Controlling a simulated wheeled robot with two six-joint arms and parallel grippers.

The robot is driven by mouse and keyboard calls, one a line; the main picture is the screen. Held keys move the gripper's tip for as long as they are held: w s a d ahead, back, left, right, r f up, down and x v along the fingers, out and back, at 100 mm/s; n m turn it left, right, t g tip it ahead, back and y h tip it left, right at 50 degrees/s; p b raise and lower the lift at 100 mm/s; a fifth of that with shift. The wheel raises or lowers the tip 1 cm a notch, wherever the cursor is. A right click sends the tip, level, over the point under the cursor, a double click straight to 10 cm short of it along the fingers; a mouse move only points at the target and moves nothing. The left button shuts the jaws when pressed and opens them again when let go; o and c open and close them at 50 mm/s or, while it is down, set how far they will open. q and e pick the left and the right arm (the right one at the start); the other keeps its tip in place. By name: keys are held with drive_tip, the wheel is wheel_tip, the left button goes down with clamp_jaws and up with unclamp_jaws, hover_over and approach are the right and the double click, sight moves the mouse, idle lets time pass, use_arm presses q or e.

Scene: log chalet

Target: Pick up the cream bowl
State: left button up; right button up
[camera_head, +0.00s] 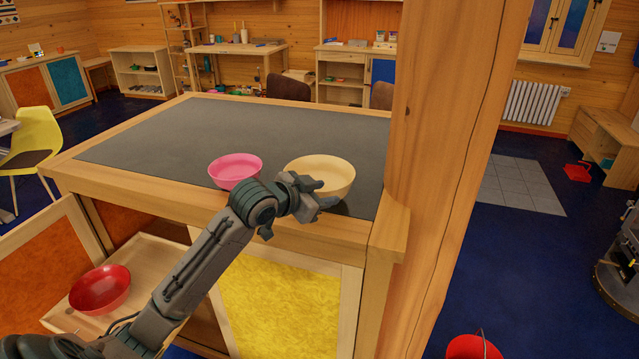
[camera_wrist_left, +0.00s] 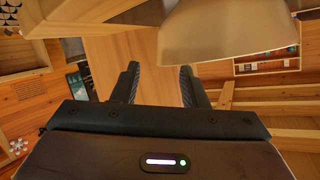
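The cream bowl (camera_head: 335,172) stands upright on the dark top of the wooden cabinet (camera_head: 230,132), near its front right corner. In the left wrist view the bowl (camera_wrist_left: 228,32) looms large at the upper right. My left gripper (camera_head: 318,193) is at the bowl's front left side and hides part of its wall. Its two fingers (camera_wrist_left: 158,82) are apart with nothing clearly held between them. The bowl's left edge overlaps the gap between the fingers in that view; I cannot tell whether a finger touches it. My right gripper is in neither view.
A pink bowl (camera_head: 236,170) stands just left of the cream one. A thick wooden post (camera_head: 445,180) rises close on the right. A red bowl (camera_head: 100,290) lies on a lower shelf at left. The back of the dark top is clear.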

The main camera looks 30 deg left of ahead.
sight(339, 187)
use_arm(q)
drive_tip(key=shift+w+d+f, duration=0.1)
drive_tip(key=shift+w, duration=0.2)
drive_tip(key=shift+w+p, duration=0.3)
drive_tip(key=x, duration=0.1)
drive_tip(key=p+x, duration=0.2)
drive_tip(key=x, duration=0.1)
drive_tip(key=shift+w+d+r, duration=0.15)
drive_tip(key=shift+r, duration=0.2)
drive_tip(key=shift+w+f, duration=0.2)
drive_tip(key=shift+w, duration=0.05)
drive_tip(key=shift+c, duration=0.2)
drive_tip(key=c, duration=0.8)
clamp_jaws()
